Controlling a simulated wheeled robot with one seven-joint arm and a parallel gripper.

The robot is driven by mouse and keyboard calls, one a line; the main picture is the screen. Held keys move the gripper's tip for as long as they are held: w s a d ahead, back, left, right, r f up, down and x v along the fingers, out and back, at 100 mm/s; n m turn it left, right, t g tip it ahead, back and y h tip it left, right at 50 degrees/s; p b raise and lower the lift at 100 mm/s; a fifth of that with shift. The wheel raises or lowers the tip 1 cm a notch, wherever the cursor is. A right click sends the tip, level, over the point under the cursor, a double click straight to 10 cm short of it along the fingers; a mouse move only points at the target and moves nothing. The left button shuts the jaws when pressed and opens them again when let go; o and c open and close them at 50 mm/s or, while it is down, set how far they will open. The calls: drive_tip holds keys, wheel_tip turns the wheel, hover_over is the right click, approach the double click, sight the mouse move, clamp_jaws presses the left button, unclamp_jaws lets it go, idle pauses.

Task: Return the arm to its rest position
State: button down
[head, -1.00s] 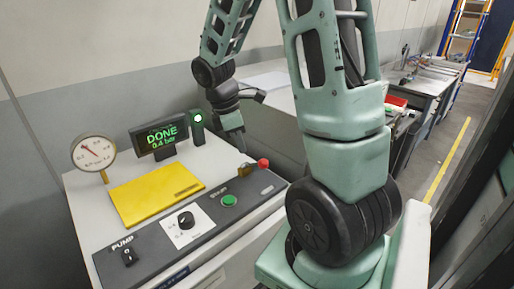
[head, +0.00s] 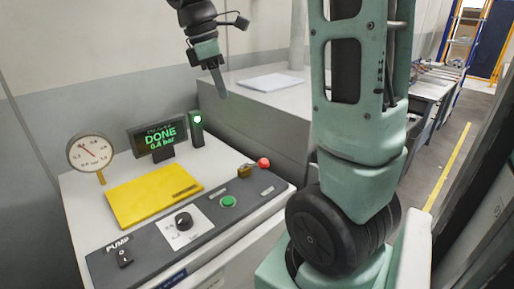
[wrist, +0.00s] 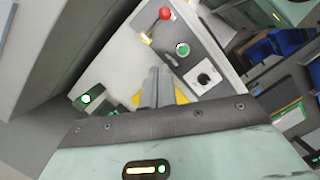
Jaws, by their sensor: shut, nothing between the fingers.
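My gripper (head: 218,82) hangs above and behind the pump console, near the top middle of the head view. Its fingers point down and are closed together, with nothing between them. In the wrist view the shut fingers (wrist: 157,88) point toward the console, apart from it. The console (head: 225,170) carries a display (head: 160,138) reading DONE and 0.4 bar, a lit green lamp (head: 197,122), a round gauge (head: 90,153), a yellow plate (head: 150,197), a black knob (head: 183,220), a green button (head: 228,202) and a red-tipped lever (head: 263,163).
A light bench (head: 255,110) with a white sheet (head: 270,82) stands behind the console. More workbenches (head: 430,85) run back on the right, beside an aisle with a yellow floor line (head: 447,165). The space directly above the console is clear.

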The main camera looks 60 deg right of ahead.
idle(0.5)
drive_tip(key=s+a+f+t+y+b, duration=0.1)
drive_tip(key=a+f+b, duration=0.1)
drive_tip(key=a+f, duration=0.5)
drive_tip(key=a+f+b, duration=0.2)
drive_tip(key=a+f, duration=0.2)
drive_tip(key=a, duration=0.6)
drive_tip(key=s+a+f+m+t+y+b, duration=0.1)
drive_tip(key=s+a+f+b, duration=0.3)
drive_tip(key=s+a+f, duration=0.8)
drive_tip(key=s+a, duration=0.3)
drive_tip(key=shift+f+y, duration=0.3)
drive_tip(key=shift+r, duration=0.1)
